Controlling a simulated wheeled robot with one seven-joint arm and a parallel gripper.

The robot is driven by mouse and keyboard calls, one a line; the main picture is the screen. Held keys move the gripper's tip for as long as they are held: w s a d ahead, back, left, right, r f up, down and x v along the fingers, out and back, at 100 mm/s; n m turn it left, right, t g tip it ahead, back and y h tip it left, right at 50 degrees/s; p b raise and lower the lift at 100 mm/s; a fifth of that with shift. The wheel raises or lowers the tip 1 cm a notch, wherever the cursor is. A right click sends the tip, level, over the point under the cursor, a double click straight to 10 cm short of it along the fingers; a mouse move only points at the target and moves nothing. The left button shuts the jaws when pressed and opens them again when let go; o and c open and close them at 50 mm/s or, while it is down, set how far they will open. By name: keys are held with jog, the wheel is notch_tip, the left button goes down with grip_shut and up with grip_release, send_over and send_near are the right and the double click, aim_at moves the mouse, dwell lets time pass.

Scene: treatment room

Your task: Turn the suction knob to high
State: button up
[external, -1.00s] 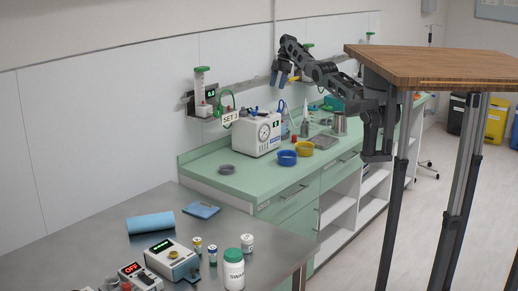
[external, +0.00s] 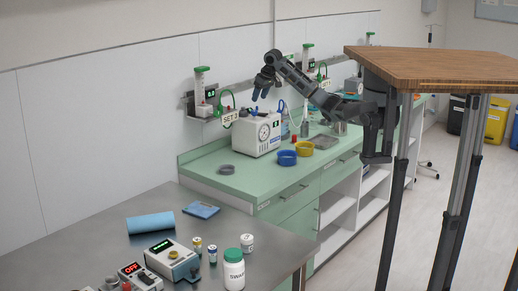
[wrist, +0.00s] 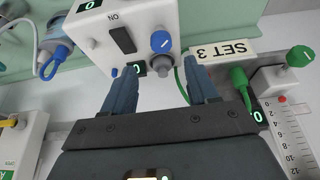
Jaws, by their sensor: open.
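The white suction unit (external: 257,133) with a round gauge stands on the green counter by the wall. In the wrist view its white top (wrist: 100,30) shows a dark rocker switch marked ON and lit "0" displays. A blue knob (wrist: 161,42) with a white pointer line is at its edge, beside a grey round part (wrist: 162,63). My gripper (external: 262,92) is above the unit, fingers pointing down, open and empty. In the wrist view my gripper (wrist: 161,68) has its two fingertips on either side of the blue knob's area, apart from it. The setting of the knob is not readable.
A SET 3 sign (wrist: 222,50) and a green-knobbed flowmeter (wrist: 301,56) are close on the right in the wrist view. Blue (external: 287,158) and yellow (external: 299,149) bowls stand right of the unit. The front left of the counter is mostly clear.

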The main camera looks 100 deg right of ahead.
aim_at(254, 111)
jog(key=p+x, duration=0.1)
jog(key=x, duration=0.7)
jog(key=shift+w+a, duration=0.1)
jog(key=shift+a, duration=0.05)
jog(key=shift+c, duration=0.2)
jog(key=shift+r, duration=0.1)
jog(key=c, duration=1)
jog(key=shift+o, duration=0.2)
